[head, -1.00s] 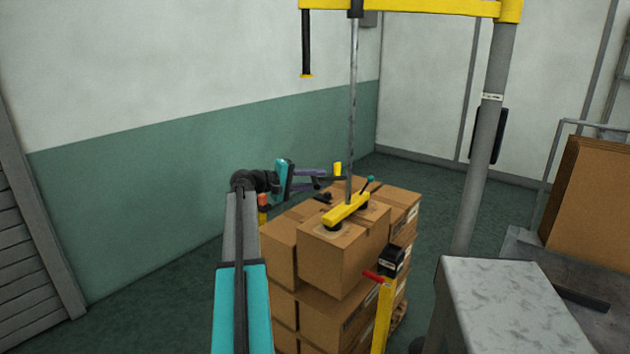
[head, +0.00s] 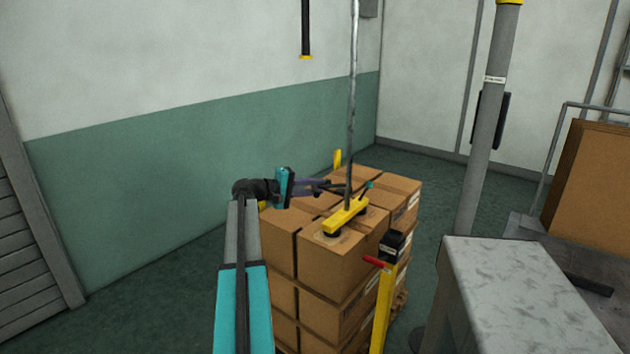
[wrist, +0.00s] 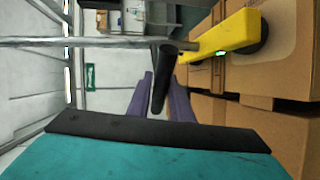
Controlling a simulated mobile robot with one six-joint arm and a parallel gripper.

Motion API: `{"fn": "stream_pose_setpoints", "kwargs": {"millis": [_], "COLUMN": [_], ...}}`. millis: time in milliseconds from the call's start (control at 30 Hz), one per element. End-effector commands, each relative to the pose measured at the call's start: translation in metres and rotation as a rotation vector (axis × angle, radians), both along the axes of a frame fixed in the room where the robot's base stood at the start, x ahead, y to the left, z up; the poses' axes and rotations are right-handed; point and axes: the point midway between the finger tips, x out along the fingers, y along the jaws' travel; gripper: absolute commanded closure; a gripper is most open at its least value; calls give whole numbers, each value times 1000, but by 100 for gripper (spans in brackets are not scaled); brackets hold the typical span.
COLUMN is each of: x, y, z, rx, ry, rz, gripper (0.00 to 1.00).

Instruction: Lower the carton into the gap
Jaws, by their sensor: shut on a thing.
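The carton (head: 350,262) is a brown box at the front of the stack. It hangs under a yellow lifter bar (head: 346,216) with black suction pads, on a grey vertical rod. Its top looks nearly level with the neighbouring cartons (head: 279,234). Its sides hide the gap beneath; a narrow dark slit shows along its left side. My gripper (head: 338,188), with purple fingers, is behind the lifter bar. In the wrist view the fingers (wrist: 160,92) are shut on the lifter's black handle (wrist: 172,72). I cannot tell whether the carton touches its neighbours.
A yellow post (head: 384,312) with a black box and red lever stands close in front of the stack. A grey pole (head: 483,130) and a grey-topped bench (head: 515,275) are to the right. Flat cardboard (head: 598,190) stands at far right. The floor left is clear.

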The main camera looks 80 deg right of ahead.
Motion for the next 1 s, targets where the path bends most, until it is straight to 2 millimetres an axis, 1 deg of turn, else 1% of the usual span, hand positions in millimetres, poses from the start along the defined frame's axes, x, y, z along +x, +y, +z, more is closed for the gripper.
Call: {"fn": "stream_pose_setpoints", "kwargs": {"millis": [33,67,400,433,500,533,833,1000], "x": [2,2,2,2,2,2,1,6], "y": [0,0,0,0,0,0,0,4], "z": [-10,-11,-11,-11,-11,-11,-9,-8], "rx": [3,3,1,1,1,1,0,0], "ry": [-8,-8,-9,-9,-7,-7,-4,-2], "rz": [1,2,3,3,3,3,2,3], "gripper": [100,100,100,77,66,63,63,63]}}
